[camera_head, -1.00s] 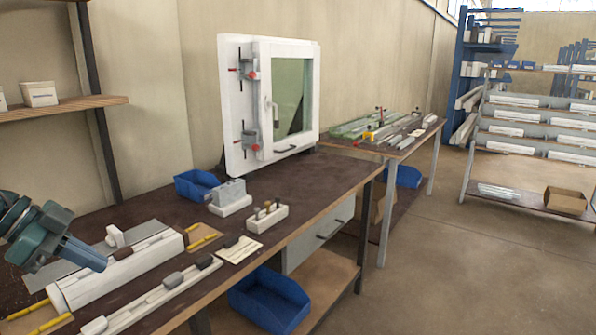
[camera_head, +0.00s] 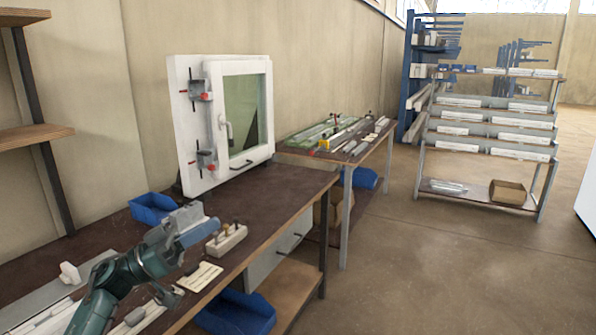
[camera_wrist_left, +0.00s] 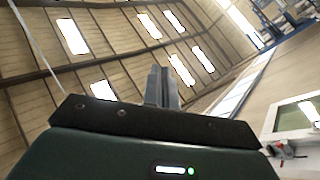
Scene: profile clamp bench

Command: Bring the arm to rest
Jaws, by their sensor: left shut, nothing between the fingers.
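My left arm comes in from the lower left in the head view, dark green with a grey-blue gripper (camera_head: 202,231) at its end. The gripper is in front of the grey-white block on the bench and hides part of it. In the left wrist view the two fingers (camera_wrist_left: 163,87) stand together, shut and empty, against the ceiling and its bright skylights. My right gripper is not in view.
The brown bench (camera_head: 275,190) carries a white window frame (camera_head: 183,130) with red-handled clamps, a blue bin (camera_head: 151,208), a small block with pegs (camera_head: 227,240) and a white card (camera_head: 200,277). A blue bin (camera_head: 235,313) sits below. Open floor lies right.

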